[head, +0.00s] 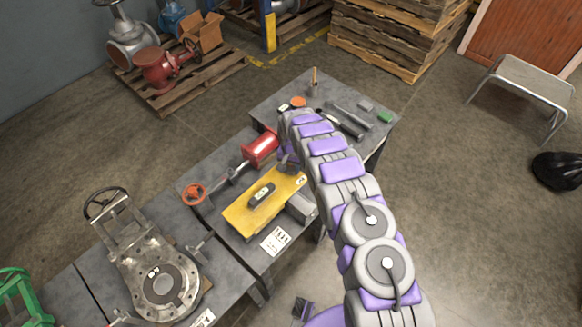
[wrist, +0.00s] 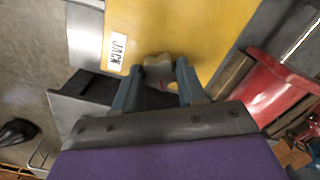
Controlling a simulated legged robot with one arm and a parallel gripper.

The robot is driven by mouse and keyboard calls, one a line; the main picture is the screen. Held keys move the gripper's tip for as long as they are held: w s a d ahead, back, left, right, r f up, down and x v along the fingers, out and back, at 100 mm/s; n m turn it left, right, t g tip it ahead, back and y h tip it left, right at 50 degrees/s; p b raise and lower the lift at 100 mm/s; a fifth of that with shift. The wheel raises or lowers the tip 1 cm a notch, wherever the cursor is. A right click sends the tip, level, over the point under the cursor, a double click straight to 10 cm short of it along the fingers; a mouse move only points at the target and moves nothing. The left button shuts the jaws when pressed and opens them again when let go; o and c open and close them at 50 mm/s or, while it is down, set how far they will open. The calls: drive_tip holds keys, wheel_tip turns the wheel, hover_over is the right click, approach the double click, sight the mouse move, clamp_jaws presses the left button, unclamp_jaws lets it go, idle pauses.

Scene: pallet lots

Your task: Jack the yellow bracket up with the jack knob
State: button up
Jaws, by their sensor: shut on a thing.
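The yellow bracket (head: 240,219) lies as a flat plate on the grey workbench in the head view, with a dark block (head: 262,195) on top. Its yellow face (wrist: 190,25) fills the top of the wrist view, with a white JACK label (wrist: 118,50). The jack knob (wrist: 158,62) is pale and lobed with a small red mark, beside the plate's edge. My gripper (wrist: 159,84) is shut on the knob, one finger on each side. In the head view my arm hides the knob and most of the gripper.
A large flanged valve (head: 163,283) stands on the bench at left. Tools lie on the far bench (head: 272,103).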

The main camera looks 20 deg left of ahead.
drive_tip(key=m, duration=0.4)
drive_tip(key=shift+m, duration=0.3)
drive_tip(key=m+p, duration=0.1)
drive_tip(key=m, duration=0.2)
drive_tip(key=shift+m, duration=0.4)
drive_tip(key=m+p, duration=0.1)
drive_tip(key=m, duration=0.3)
drive_tip(key=m+p, duration=0.1)
drive_tip(key=m, duration=0.3)
drive_tip(key=m+p, duration=0.1)
drive_tip(key=m, duration=0.4)
drive_tip(key=shift+m, duration=0.3)
drive_tip(key=m, duration=0.5)
drive_tip(key=shift+m, duration=0.4)
drive_tip(key=o, duration=1.1)
drive_tip(key=shift+f, duration=0.1)
drive_tip(key=shift+c, duration=0.2)
